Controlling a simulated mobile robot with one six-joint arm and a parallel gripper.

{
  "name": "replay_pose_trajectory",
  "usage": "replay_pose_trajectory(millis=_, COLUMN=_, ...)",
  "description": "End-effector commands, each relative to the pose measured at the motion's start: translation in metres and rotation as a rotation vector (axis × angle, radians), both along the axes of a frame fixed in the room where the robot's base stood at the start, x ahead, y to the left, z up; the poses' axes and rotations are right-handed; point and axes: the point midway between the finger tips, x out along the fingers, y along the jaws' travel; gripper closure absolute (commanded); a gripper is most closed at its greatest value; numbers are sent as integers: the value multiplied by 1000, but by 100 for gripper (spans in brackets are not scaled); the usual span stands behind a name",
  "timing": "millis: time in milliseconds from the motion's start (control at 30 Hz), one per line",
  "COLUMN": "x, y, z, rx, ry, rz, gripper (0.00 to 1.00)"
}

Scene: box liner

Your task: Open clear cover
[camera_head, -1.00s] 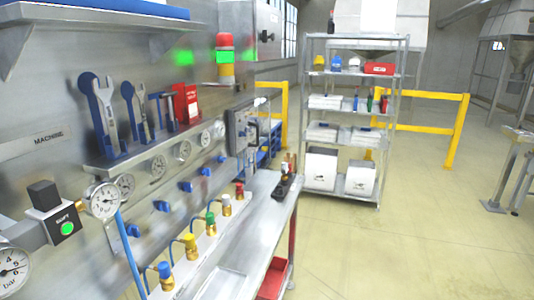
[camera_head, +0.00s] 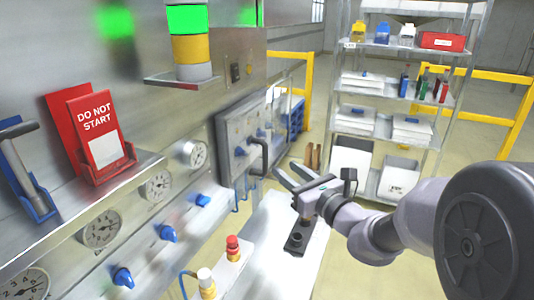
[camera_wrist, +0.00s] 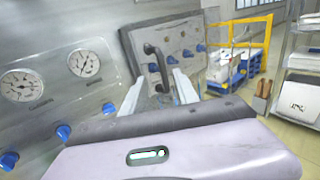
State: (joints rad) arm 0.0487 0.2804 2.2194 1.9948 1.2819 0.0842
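The clear cover (camera_head: 238,135) is on a grey-framed panel on the machine wall, with blue knobs showing through it. It looks closed over the panel. Its black handle (camera_head: 264,156) stands out on the right side of the frame. My gripper (camera_head: 286,168) is open and empty, just right of the handle and apart from it. In the wrist view the handle (camera_wrist: 156,62) appears between the two open fingers of my gripper (camera_wrist: 158,80), ahead of the tips. Part of the cover (camera_wrist: 185,50) shows beyond it.
Gauges (camera_head: 102,228) and blue knobs (camera_head: 168,233) line the wall at left. A narrow bench (camera_head: 265,250) below carries valves with red and white caps and a black item (camera_head: 297,240) under my gripper. A shelf rack (camera_head: 410,100) and yellow rails (camera_head: 500,78) stand behind.

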Motion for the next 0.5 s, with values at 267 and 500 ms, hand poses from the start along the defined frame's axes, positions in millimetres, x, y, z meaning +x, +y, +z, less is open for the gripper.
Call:
replay_pose_trajectory(millis=267, x=61, y=46, z=-2, rx=-1, ry=0, rz=3, gripper=64)
replay_pose_trajectory(millis=500, x=86, y=64, z=0, rx=-2, ry=0, rz=2, gripper=64)
